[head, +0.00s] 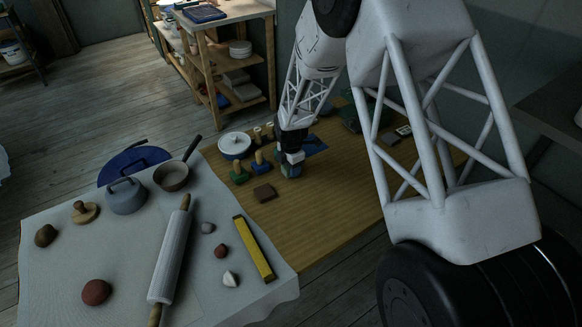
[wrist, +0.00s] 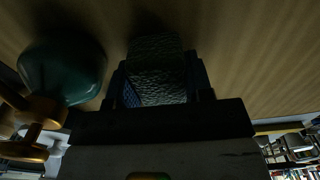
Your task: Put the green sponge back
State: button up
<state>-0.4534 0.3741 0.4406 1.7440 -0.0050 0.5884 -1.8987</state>
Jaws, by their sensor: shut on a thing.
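The green sponge (wrist: 157,68) is a rough, dull grey-green block between my gripper's fingers in the wrist view. In the head view a small greenish block (head: 288,171) shows under my gripper (head: 291,160), at the wooden table top. My gripper in the wrist view (wrist: 158,88) is shut on it, with a dark finger on each side. A small blue patch shows beside the left finger; I cannot tell what it belongs to. Whether the sponge touches the table is too dark to tell.
A green-based stamp with a wooden handle (head: 238,174) stands left of my gripper, close by in the wrist view (wrist: 62,70). The wooden table (head: 325,225) is clear in front.

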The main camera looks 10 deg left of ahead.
jog(key=shift+f, duration=0.1)
jog(key=o, duration=0.9)
notch_tip(320, 180, up, 12)
jog(key=shift+r, duration=0.15)
dwell(1.0)
